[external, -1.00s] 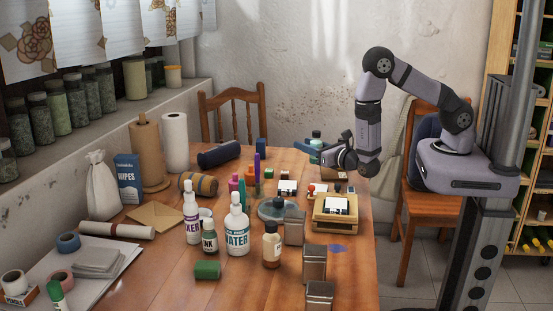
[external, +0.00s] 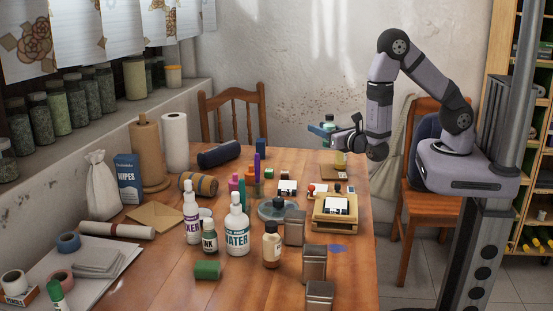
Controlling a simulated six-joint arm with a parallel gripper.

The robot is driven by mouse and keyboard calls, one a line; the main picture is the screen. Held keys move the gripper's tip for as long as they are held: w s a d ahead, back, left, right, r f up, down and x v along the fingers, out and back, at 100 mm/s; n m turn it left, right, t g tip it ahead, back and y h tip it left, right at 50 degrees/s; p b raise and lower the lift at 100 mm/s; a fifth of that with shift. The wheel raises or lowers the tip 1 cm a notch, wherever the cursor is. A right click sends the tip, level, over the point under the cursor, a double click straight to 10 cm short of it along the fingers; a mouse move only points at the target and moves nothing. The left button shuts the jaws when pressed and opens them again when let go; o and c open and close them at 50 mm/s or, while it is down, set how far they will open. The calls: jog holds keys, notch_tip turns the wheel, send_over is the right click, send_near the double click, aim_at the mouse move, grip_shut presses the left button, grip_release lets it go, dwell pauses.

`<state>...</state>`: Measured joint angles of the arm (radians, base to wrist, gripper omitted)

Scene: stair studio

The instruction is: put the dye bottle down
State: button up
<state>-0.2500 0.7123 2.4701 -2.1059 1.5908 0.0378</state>
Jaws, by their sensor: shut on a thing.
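My gripper (external: 334,136) is at the far right end of the table, in the air.
A wooden stand with a white-and-black block (external: 336,207), a red-topped stamp (external: 311,190) and metal tins (external: 314,263) stand nearer the camera. White bottles (external: 236,232) and a brown bottle (external: 272,246) crowd the middle. The table's right edge (external: 373,240) is close.

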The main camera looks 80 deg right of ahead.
jog(key=shift+f, duration=4.6)
jog(key=shift+f+b, duration=0.2)
jog(key=shift+b, duration=0.15)
jog(key=o, duration=0.9)
jog(key=shift+c, duration=0.2)
jog(key=shift+r, duration=0.2)
jog(key=shift+a, duration=0.1)
jog(key=b+v, duration=0.1)
jog(key=v, duration=1.1)
jog(key=shift+b, duration=0.4)
